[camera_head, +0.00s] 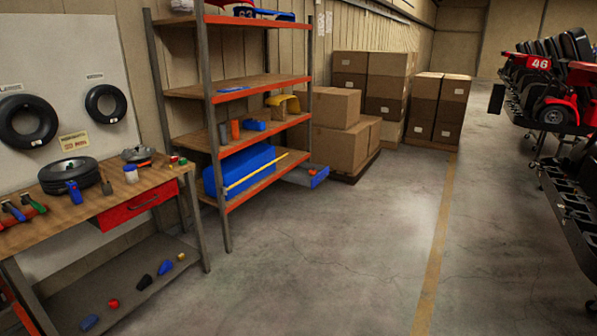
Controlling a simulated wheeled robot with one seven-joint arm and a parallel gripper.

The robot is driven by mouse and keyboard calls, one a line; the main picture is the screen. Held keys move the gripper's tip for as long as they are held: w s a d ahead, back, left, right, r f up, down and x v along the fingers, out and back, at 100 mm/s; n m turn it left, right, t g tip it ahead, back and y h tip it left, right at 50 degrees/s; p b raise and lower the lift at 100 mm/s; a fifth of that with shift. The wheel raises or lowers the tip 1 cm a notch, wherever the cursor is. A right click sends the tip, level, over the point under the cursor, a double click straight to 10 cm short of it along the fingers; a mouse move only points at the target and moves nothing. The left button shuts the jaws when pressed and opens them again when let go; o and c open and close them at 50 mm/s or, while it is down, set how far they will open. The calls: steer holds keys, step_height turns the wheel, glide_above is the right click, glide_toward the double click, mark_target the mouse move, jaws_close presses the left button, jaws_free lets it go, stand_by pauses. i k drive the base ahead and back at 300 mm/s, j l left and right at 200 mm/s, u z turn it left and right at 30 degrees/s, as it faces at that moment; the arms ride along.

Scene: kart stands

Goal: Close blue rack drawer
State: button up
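A metal rack (228,205) with orange-edged shelves stands against the wall at left of centre. A long blue box (240,172) fills much of its lowest visible shelf. A drawer-like tray with a blue front (319,178) and grey inside sticks out past the rack's right post, so it appears pulled open. Its left part is hidden by the post and shelf edge, and I cannot tell how it joins the blue box. A thin yellow bar (256,175) runs slantwise in front of the box. My gripper is not in view.
A workbench (90,210) with a red drawer (138,206), tyre and tools stands at left. Cardboard boxes (338,145) are stacked behind the blue-fronted tray. Kart stands (570,205) line the right. The concrete floor (345,260) between is clear, with a yellow line (440,235).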

mark_target(300, 174)
steer(key=i, duration=3.6)
steer(key=i+l, duration=0.15)
steer(key=i, duration=3.4)
steer(key=j+u, duration=0.05)
steer(key=j, duration=0.05)
